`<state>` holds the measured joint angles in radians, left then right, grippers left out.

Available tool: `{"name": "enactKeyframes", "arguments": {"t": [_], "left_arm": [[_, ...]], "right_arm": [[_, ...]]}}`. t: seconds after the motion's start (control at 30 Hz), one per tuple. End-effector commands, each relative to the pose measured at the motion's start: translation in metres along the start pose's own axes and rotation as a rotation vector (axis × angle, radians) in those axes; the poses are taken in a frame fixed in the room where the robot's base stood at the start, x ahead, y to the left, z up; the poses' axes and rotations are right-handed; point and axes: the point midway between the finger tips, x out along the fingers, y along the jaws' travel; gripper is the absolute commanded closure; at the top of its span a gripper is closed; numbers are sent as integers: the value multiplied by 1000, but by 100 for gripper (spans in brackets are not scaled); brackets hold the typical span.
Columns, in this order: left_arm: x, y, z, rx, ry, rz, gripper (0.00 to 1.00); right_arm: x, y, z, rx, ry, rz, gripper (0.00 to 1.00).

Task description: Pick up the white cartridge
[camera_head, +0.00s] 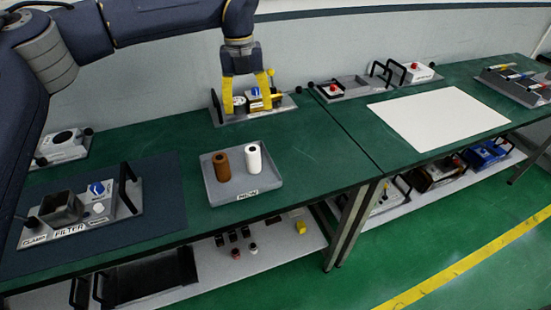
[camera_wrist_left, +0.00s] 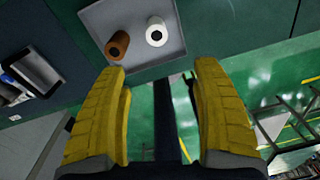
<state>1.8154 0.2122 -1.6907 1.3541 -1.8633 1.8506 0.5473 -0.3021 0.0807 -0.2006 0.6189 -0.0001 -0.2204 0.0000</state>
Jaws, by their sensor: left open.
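The white cartridge (camera_head: 254,158) stands upright in a grey tray (camera_head: 228,196) near the front edge of the left table. It also shows in the left wrist view (camera_wrist_left: 156,32), with its dark central hole facing the camera. A brown cartridge (camera_head: 221,166) stands to its left in the same tray, apart from it. My left gripper (camera_head: 247,107) is open and empty, with yellow fingers pointing down. In the head view it appears above and behind the tray. In the left wrist view the white cartridge lies beyond the fingertips, between their lines. My right gripper is not in view.
A filter fixture (camera_head: 75,218) with a black handle stands on the left of the table. Another fixture (camera_head: 285,103) sits behind my left gripper. A white sheet (camera_head: 440,117) lies on the right table. The green tabletop around the tray is clear.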

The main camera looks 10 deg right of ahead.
Motion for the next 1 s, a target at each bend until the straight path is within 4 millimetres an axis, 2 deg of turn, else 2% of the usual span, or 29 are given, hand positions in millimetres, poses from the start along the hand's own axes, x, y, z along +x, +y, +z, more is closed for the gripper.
{"name": "enactKeyframes", "arguments": {"t": [0.17, 0.7, 0.83, 1.0], "left_arm": [[4, 8, 3, -20, -28, 49, 34], [95, 12, 5, -19, -27, 47, 34], [108, 13, 6, -18, -28, 47, 34], [117, 13, 6, -19, -29, 46, 34]], "right_arm": [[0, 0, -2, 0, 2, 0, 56], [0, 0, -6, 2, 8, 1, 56], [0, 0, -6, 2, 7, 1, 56], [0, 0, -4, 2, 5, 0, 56]]}}
